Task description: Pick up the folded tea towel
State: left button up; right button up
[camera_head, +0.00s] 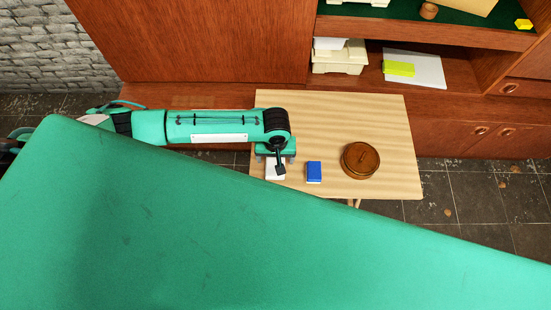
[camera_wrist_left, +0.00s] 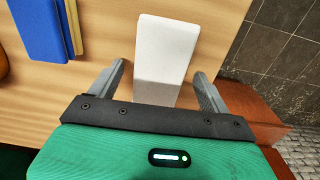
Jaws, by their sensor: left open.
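A white, smooth, block-like thing, which I take to be the folded tea towel (camera_wrist_left: 162,50), lies on the light wooden table (camera_head: 332,108). In the head view it shows only partly as a white patch (camera_head: 275,174) under my left gripper (camera_head: 276,160), which hides the rest. In the left wrist view my left gripper (camera_wrist_left: 159,72) is open, with one grey finger on each side of the white thing. A gap shows between it and both fingertips. Whether the fingers are down at its height is hard to tell. My right gripper is not in view.
A blue book-like block (camera_head: 314,172) lies just right of the gripper, and a round brown lidded pot (camera_head: 361,160) stands farther right. A teak wall unit (camera_head: 200,40) rises behind the table, its shelf holding a cream box (camera_head: 340,62). The table's right end is bare.

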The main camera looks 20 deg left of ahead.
aim_at(275, 159)
pick_arm(q)
jog(key=c, duration=1.1)
jog(key=shift+o, duration=0.2)
notch_tip(275, 159, up, 20)
jog(key=b, duration=0.1)
jog(key=shift+o, duration=1.3)
jog(key=shift+c, duration=1)
